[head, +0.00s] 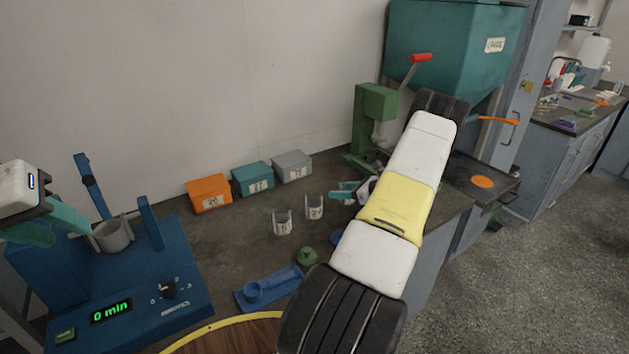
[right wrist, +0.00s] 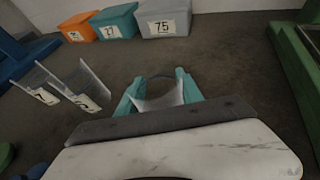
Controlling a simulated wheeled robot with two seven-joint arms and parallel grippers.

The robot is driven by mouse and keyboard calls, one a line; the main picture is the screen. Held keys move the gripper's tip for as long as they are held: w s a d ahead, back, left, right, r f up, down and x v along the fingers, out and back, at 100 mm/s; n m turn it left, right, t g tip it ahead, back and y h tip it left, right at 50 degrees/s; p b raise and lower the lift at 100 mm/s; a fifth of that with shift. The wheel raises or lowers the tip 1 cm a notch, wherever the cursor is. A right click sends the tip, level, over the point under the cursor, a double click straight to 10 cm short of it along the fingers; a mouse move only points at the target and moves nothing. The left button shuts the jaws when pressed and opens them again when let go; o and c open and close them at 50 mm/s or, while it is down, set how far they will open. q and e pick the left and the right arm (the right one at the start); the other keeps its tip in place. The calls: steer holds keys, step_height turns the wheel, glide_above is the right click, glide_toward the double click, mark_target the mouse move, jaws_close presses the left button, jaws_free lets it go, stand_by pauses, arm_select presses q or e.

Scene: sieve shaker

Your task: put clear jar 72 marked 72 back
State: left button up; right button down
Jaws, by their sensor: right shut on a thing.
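My right gripper (head: 345,190) is shut on a clear jar (right wrist: 160,98), held between its teal fingers (right wrist: 157,92) in the right wrist view. The jar's label is out of sight, so I cannot read a 72 on it. In the head view my arm partly hides this jar. Two other clear labelled jars (head: 283,223) (head: 314,207) stand side by side on the bench, left of the gripper; their numbers are too small to read surely. My left gripper (head: 45,225) has its teal fingers apart and empty, at the left above the blue shaker (head: 185,290).
A grey cup (head: 113,237) sits in the shaker. Orange (head: 209,194), teal (head: 252,179) and grey (head: 292,167) labelled boxes line the wall. A blue tray (head: 268,290) and green knob-like piece (head: 306,257) lie in front. A green press (head: 376,110) stands behind my right arm.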

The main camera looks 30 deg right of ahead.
steer(key=shift+f, duration=0.1)
steer(key=c, duration=0.8)
jaws_free()
steer(key=shift+o, duration=0.2)
